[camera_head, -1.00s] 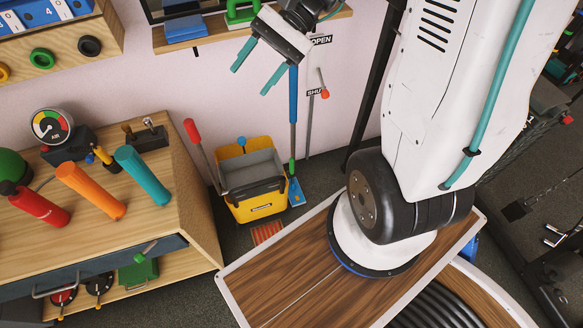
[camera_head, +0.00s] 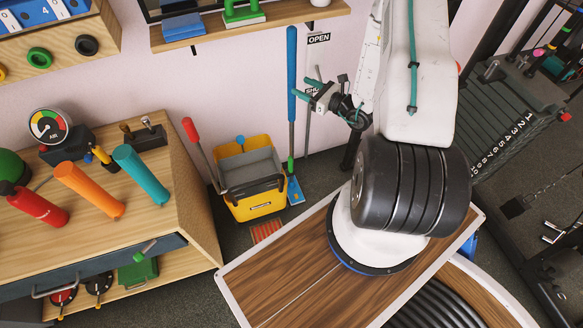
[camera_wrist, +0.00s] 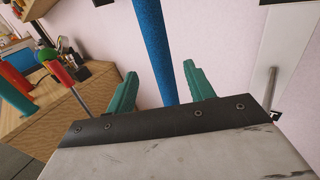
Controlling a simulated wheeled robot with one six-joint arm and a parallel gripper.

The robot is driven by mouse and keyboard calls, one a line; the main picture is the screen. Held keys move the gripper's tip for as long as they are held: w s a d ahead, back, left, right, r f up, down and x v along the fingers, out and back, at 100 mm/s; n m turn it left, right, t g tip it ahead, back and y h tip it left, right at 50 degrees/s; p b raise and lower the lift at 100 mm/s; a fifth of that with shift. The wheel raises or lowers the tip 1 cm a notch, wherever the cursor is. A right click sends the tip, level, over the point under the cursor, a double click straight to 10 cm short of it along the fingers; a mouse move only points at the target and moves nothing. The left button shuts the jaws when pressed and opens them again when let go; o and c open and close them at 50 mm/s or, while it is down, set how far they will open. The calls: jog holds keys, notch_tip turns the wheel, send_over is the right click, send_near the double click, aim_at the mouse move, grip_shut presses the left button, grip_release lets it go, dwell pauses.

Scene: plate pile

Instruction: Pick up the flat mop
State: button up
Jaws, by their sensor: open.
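The flat mop stands upright against the pink wall, with a long blue handle grip (camera_head: 291,55), a grey pole and a flat blue head (camera_head: 295,190) on the floor. My gripper (camera_head: 298,87) is open, its teal fingers pointing left at the lower part of the blue grip. In the wrist view, the blue grip (camera_wrist: 153,40) runs down between the two spread fingers of my gripper (camera_wrist: 160,75), with gaps on both sides. I cannot tell how deep it sits between them. The lower pole is hidden there.
A yellow mop bucket (camera_head: 257,205) with a red-handled tool (camera_head: 190,130) stands left of the mop. A grey rod (camera_head: 308,125) stands close on its right. A wall shelf (camera_head: 250,30) is above left, and a wooden workbench (camera_head: 205,215) is further left.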

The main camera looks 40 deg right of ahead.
jog(key=x, duration=0.7)
jog(key=shift+w, duration=0.4)
jog(key=shift+r, duration=0.15)
jog(key=c, duration=1.1)
